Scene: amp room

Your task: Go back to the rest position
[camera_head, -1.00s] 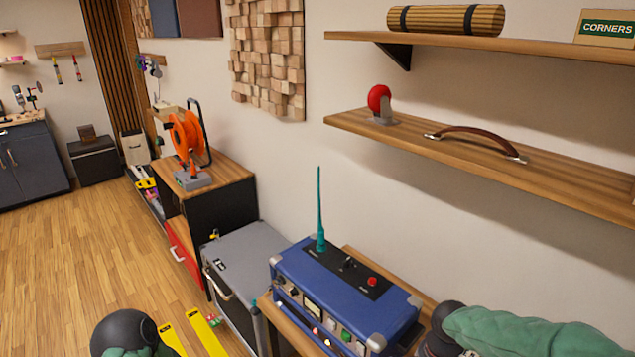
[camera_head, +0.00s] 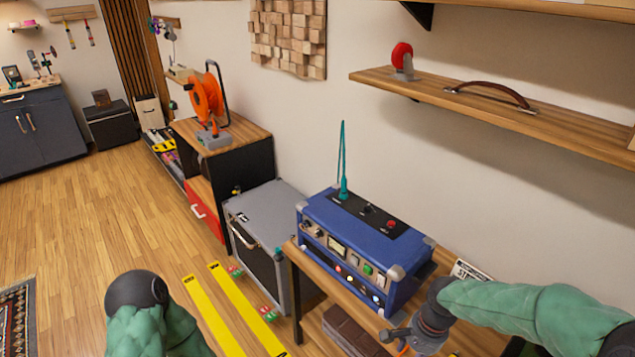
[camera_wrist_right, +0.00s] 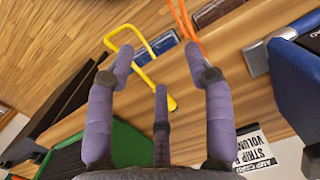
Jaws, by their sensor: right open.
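My right gripper (camera_head: 402,338) is low in the head view, beside the front right corner of the blue amplifier (camera_head: 365,245). In the right wrist view my right gripper (camera_wrist_right: 158,68) has its purple fingers spread, with nothing between them. Wooden surfaces and a thin yellow bent bar (camera_wrist_right: 135,62) lie beyond the fingers. The contact between bar and fingers cannot be judged. Of my left arm, only a dark joint and green sleeve show at the bottom left of the head view. My left gripper is out of view.
The amplifier stands on a wooden table (camera_head: 325,290) against the wall. A grey case (camera_head: 270,205) stands left of it, and an orange cable reel (camera_head: 207,98) is farther back. A wall shelf (camera_head: 480,105) hangs above. The wooden floor (camera_head: 110,215) at left is mostly clear.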

